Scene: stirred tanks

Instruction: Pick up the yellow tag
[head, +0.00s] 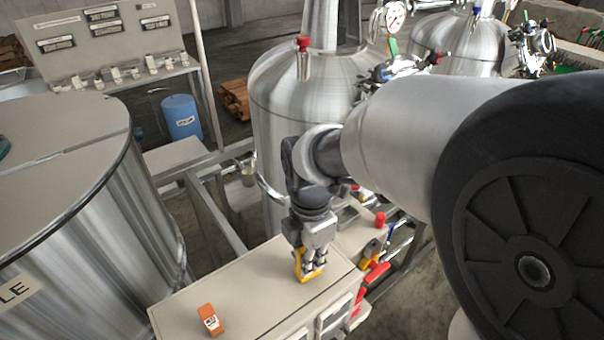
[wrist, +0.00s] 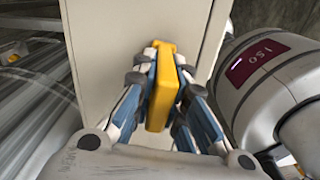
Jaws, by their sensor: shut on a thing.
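The yellow tag (wrist: 161,88) is a small, flat, yellow piece between my gripper's fingers in the wrist view. My gripper (wrist: 165,95) is shut on it, with a finger on each side. In the head view, my gripper (head: 311,266) points down at the right part of the beige cabinet top, and the yellow tag (head: 300,268) shows partly behind the fingers. The fingers cover part of the tag. I cannot tell whether the tag touches the cabinet top.
An orange tag (head: 210,319) with a label lies on the beige cabinet top (head: 255,295). Red and yellow items (head: 372,275) are at the cabinet's right. A steel tank (head: 290,100) stands behind, and another large tank (head: 90,240) stands at left. The cabinet top's middle is clear.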

